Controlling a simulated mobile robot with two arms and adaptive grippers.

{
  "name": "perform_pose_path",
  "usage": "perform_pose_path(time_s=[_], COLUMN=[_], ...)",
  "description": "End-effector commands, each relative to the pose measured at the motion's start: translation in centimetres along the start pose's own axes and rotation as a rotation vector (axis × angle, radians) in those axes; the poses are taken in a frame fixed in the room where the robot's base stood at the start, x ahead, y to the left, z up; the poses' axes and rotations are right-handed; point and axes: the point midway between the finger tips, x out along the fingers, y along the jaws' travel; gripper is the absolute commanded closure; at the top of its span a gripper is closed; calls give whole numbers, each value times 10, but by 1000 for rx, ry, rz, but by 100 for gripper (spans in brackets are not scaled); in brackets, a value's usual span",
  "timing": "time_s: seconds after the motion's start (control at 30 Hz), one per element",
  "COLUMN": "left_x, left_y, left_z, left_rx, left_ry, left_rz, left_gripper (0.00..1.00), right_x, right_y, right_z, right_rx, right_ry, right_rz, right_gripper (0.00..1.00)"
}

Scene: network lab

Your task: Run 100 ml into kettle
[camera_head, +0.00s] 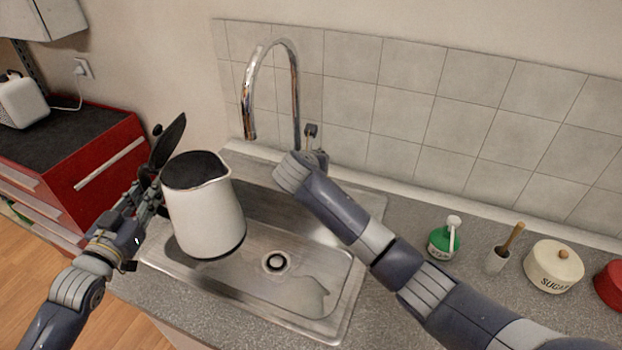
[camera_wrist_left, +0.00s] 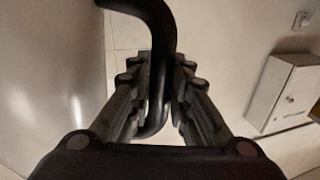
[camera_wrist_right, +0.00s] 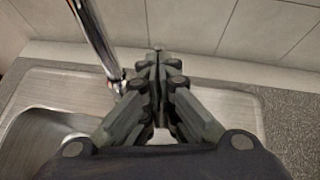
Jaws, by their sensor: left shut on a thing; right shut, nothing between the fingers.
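The white kettle (camera_head: 203,212) is held over the left part of the sink, its dark lid tipped open and its spout facing right. My left gripper (camera_head: 152,196) is shut on the kettle's black handle (camera_wrist_left: 160,60), which passes between the fingers in the left wrist view. The chrome tap (camera_head: 294,85) arches behind the sink, its outlet up and to the right of the kettle's mouth, not over it. No water stream shows. My right gripper (camera_wrist_right: 158,85) is shut and empty beside the tap's base; in the head view its fingers are mostly hidden behind my wrist.
The steel sink (camera_head: 325,262) with its drain lies below the kettle. On the counter at right stand a green bottle (camera_head: 441,243), a small pot with a brush (camera_head: 497,260), a sugar tin (camera_head: 553,268) and a red tin (camera_head: 611,284). A red cabinet (camera_head: 105,165) stands at left.

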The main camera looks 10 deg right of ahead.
Motion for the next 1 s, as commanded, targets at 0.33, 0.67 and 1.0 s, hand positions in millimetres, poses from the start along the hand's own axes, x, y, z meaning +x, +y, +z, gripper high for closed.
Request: perform_pose_path(time_s=[0.33, 0.67, 1.0], left_x=[1, 1, 1], left_y=[0, 0, 0], left_z=[-6, -6, -6], left_rx=[-5, -5, -5], left_ry=[13, 13, 13], left_rz=[1, 1, 1], left_gripper=[100, 100, 100], right_x=[0, -20, -90], right_y=[0, 1, -1], right_z=[1, -14, -8], right_rx=[0, -2, 1], right_ry=[-1, 0, -2], right_rz=[0, 2, 3], right_gripper=[100, 100, 100])
